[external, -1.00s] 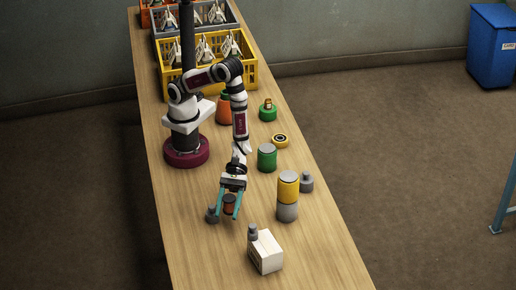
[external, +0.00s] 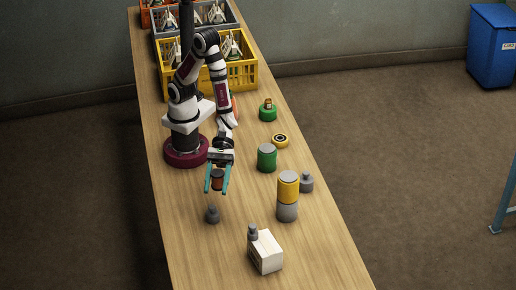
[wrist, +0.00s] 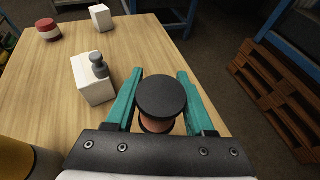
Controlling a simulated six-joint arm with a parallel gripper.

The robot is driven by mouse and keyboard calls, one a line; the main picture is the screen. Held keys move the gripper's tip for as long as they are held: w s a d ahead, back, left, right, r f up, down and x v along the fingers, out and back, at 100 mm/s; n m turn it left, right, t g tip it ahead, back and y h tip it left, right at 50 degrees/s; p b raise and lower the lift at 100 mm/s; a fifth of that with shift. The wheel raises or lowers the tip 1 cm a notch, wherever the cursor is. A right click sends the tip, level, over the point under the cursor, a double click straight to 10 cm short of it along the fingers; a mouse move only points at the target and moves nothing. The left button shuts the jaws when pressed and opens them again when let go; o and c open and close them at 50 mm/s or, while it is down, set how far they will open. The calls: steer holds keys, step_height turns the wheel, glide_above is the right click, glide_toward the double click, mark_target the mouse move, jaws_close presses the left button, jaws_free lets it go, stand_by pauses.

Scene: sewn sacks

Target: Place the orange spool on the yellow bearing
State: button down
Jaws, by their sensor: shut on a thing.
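The orange spool (external: 217,180), with dark end discs, is held upright between the teal fingers of my gripper (external: 217,188), above the table in front of my base. In the wrist view, the spool's dark top disc (wrist: 162,94) and some of its orange-brown body show between the fingers of my gripper (wrist: 160,92). The yellow bearing (external: 280,141), a low yellow ring with a dark middle, lies flat on the table, farther back and to the right of my gripper. Nothing sits on it. The bearing does not show in the wrist view.
A green cylinder (external: 267,158) stands just in front of the bearing, and a green item (external: 268,111) behind it. A yellow cylinder (external: 288,188) stands on a grey one, beside a grey bottle (external: 306,182).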

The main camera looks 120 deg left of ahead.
steer(key=w+a+n+t+y, duration=0.25)
steer(key=w+a, duration=0.35)
steer(key=a, duration=0.5)
steer(key=n+t+y, duration=0.5)
steer(key=n+y, duration=0.5)
steer(key=n, duration=0.1)
glide_above(286, 140)
step_height(286, 140, down, 4)
step_height(286, 140, down, 9)
steer(key=shift+w+d+f, duration=0.1)
steer(key=shift+w, duration=0.05)
steer(key=shift+c, duration=1.3)
jaws_free()
